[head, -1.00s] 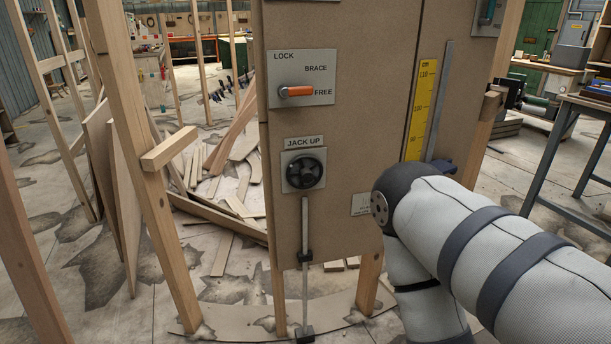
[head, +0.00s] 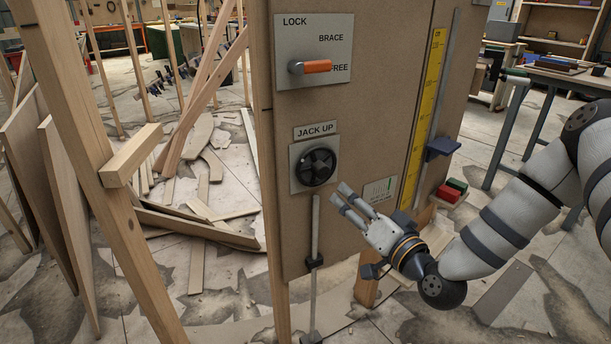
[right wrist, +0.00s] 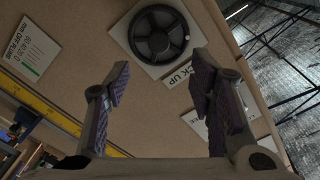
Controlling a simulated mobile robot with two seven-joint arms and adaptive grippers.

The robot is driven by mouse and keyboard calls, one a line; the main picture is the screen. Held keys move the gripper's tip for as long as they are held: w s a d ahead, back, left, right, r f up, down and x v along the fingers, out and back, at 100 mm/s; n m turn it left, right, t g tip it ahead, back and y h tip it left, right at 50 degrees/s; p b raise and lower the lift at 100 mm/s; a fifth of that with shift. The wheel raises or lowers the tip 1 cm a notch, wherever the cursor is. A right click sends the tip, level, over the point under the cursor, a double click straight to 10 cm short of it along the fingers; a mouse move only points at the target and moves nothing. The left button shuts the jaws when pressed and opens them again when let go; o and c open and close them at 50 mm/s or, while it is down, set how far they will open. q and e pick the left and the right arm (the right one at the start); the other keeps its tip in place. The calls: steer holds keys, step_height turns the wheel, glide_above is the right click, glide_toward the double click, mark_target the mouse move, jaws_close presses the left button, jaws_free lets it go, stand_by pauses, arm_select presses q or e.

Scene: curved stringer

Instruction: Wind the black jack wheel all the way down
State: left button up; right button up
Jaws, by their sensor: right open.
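The black jack wheel (head: 316,167) sits on a grey plate on the brown panel, under the sign "JACK UP" (head: 317,130). The wheel also shows at the top of the right wrist view (right wrist: 159,35), beyond my fingers. My right gripper (head: 346,199) is open and empty. It is a little below and to the right of the wheel in the head view, apart from it. Its two fingers stand wide apart in the right wrist view (right wrist: 165,105). A vertical grey jack rod (head: 314,240) runs down below the wheel. My left gripper is not in view.
An orange lever (head: 317,66) on the panel points to FREE. A yellow scale (head: 424,110) with a dark blue slider (head: 441,147) is at the panel's right. A wooden post with a short block (head: 130,155) stands left. Loose boards lie behind.

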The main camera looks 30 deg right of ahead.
mark_target(324, 173)
steer(key=w, duration=0.3)
steer(key=w+b, duration=0.1)
steer(key=w, duration=0.3)
steer(key=w+d, duration=0.1)
steer(key=w, duration=0.2)
steer(key=shift+w+f+b, duration=0.1)
steer(key=shift+w+b, duration=0.05)
steer(key=shift+b, duration=0.25)
steer(key=shift+w, duration=0.5)
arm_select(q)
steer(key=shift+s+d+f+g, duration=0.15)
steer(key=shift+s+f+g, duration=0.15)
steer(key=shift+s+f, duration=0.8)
arm_select(e)
steer(key=c, duration=1.2)
